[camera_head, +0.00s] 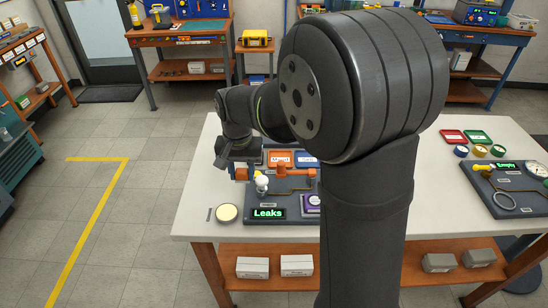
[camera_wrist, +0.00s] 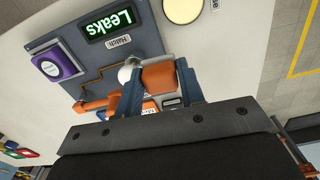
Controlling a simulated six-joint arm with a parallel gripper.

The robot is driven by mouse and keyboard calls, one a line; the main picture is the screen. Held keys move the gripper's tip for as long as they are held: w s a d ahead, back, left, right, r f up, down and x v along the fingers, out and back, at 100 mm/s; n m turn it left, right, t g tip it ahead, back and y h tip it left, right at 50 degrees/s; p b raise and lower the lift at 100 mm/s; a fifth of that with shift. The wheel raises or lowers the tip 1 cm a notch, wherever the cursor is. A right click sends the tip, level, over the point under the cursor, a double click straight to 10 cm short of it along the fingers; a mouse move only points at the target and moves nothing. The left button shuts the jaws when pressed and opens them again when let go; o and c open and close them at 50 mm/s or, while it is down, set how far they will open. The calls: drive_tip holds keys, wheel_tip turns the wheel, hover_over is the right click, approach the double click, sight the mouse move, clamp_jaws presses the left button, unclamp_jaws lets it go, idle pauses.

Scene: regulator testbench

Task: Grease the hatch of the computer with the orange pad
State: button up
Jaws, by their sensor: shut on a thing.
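My gripper (camera_wrist: 158,76) is shut on the orange pad (camera_wrist: 159,79), which sits between its two blue fingers in the wrist view. In the head view, my gripper (camera_head: 240,167) is low over the left part of the bench. The computer is a dark blue-grey panel (camera_wrist: 98,67) with a green "Leaks" screen (camera_wrist: 110,22). A "Hatch" label (camera_wrist: 118,41) is on it below the screen. A round white part (camera_wrist: 128,70) is close to the pad, beside the left finger; I cannot tell whether they touch. The hatch itself is not clearly seen.
A round cream-topped tin (camera_head: 227,213) stands left of the panel. A purple device (camera_wrist: 58,62) and an orange pipe-like part (camera_wrist: 97,105) are on the panel. A blue tray (camera_head: 307,158) lies behind. A second panel with a gauge (camera_head: 537,170) is at the right.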

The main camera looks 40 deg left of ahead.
approach(227, 213)
drive_tip(key=shift+a+n, duration=0.15)
drive_tip(key=shift+n, duration=0.15)
drive_tip(key=shift+f, duration=2.85)
drive_tip(key=shift+f, duration=0.6)
wheel_tip(227, 213, up, 7)
idle(0.4)
